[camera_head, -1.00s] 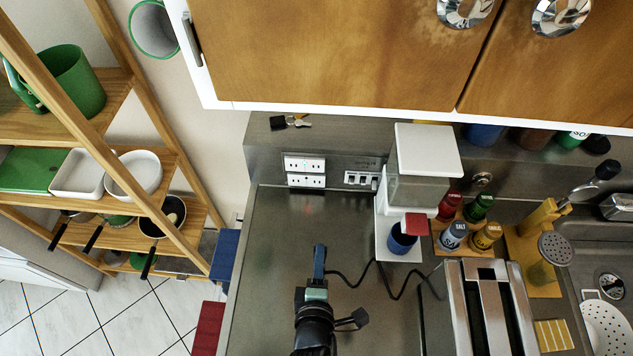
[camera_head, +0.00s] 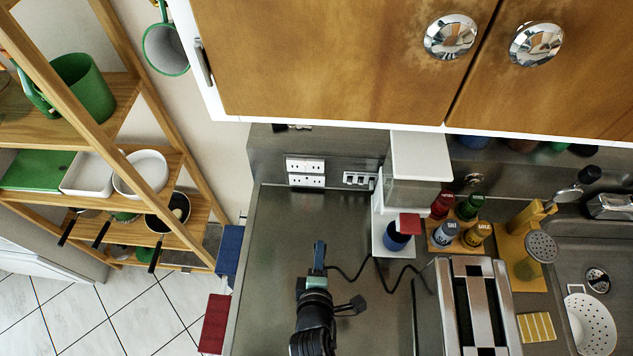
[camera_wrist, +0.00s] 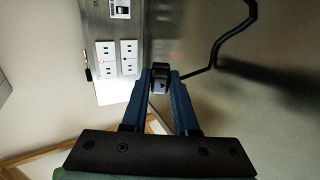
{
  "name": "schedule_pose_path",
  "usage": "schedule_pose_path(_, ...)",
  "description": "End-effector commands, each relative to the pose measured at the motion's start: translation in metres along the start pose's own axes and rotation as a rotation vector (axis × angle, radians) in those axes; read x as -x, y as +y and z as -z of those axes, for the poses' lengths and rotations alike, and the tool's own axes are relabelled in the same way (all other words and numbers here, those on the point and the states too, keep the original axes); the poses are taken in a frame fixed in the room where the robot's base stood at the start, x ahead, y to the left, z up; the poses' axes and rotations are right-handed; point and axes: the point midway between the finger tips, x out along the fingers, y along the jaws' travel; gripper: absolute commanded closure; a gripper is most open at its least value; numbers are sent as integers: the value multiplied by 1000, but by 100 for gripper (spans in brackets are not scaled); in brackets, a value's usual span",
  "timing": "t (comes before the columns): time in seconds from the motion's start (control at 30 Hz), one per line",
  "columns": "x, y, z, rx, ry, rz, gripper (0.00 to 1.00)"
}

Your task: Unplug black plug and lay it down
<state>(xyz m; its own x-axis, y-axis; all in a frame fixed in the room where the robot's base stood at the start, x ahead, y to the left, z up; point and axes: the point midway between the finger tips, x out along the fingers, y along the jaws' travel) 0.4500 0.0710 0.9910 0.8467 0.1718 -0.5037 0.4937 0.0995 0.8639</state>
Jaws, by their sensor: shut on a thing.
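The black plug (camera_wrist: 160,76) is between the blue fingertips of my gripper (camera_wrist: 161,84) in the wrist view. The gripper is shut on it. In the head view my gripper (camera_head: 319,262) is over the bare steel counter, well in front of the wall sockets (camera_head: 305,172), and hides most of the plug. The plug is out of the sockets. Its black cord (camera_head: 390,285) runs from the gripper to the right, beside the toaster (camera_head: 474,305). The white sockets (camera_wrist: 116,60) show empty in the wrist view. The plug's height above the counter is hard to tell.
A coffee grinder-like white appliance (camera_head: 420,158) with a blue cup (camera_head: 396,237) stands right of the sockets. Spice jars (camera_head: 462,229) sit on a wooden tray behind the toaster. The counter's left part (camera_head: 275,260) is clear. Wooden cupboards (camera_head: 330,60) overhang the back.

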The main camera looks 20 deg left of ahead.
Motion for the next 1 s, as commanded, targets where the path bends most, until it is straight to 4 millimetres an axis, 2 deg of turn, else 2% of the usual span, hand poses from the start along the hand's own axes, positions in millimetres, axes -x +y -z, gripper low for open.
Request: schedule_pose_path(1.0, 5, 11, 0, 2, 0, 126, 100)
